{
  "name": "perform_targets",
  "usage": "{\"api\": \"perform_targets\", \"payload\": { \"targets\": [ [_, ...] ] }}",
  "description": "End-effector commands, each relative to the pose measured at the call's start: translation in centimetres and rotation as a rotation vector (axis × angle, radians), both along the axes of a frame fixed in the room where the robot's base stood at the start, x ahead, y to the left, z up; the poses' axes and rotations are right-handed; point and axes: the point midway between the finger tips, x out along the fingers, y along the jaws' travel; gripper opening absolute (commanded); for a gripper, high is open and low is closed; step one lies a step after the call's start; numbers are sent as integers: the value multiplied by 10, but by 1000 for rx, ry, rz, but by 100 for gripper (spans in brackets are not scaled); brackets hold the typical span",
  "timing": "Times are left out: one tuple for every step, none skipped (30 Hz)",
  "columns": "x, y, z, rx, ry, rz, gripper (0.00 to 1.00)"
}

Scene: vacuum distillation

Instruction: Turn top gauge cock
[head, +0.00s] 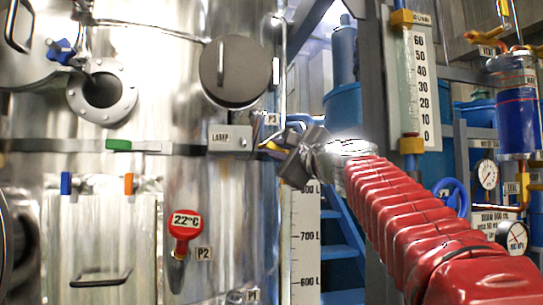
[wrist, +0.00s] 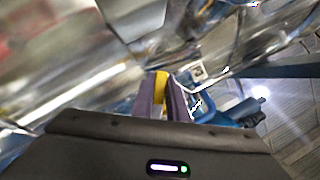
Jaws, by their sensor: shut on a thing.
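The top gauge cock sits at the tank's right edge beside the P3 label (head: 271,118), above the litre scale (head: 305,236). Its yellow handle (head: 271,146) shows at the tip of my gripper (head: 278,151). In the wrist view the yellow handle (wrist: 161,86) lies between the two grey-purple fingers of my gripper (wrist: 162,98), which are shut on it. The fingers hide most of the handle, and the cock's body is hard to make out. I cannot tell how far the cock is turned.
The shiny steel tank (head: 150,165) fills the left, with a LAMP box (head: 229,139) close to my gripper and a red 22 °C thermometer (head: 184,225) lower down. A scaled glass column (head: 408,85) stands behind my red arm. Blue steps (head: 340,235) lie behind the litre scale.

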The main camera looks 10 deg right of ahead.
Motion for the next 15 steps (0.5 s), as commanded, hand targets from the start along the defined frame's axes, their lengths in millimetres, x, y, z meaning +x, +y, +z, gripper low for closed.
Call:
{"api": "perform_targets", "payload": {
  "targets": [
    [3, -1, -4, 47, 10, 2, 0],
    [3, -2, -3, 75, 11, 3, 0],
    [3, -3, -1, 114, 11, 3, 0],
    [3, -4, 0, 142, 11, 3, 0],
    [3, -5, 1, 171, 11, 3, 0],
    [3, -7, 2, 209, 11, 2, 0],
    [3, -8, 3, 236, 10, 1, 0],
    [3, -9, 5, 267, 10, 3, 0],
    [3, -11, 6, 304, 10, 1, 0],
    [3, -12, 7, 331, 10, 1, 0],
    [3, -13, 8, 361, 10, 1, 0],
    [3, -15, 9, 399, 10, 1, 0],
    [3, -16, 9, 426, 10, 0, 0],
    [3, -17, 10, 456, 10, 0, 0],
    [3, -19, 11, 494, 10, 1, 0]
  ]
}}
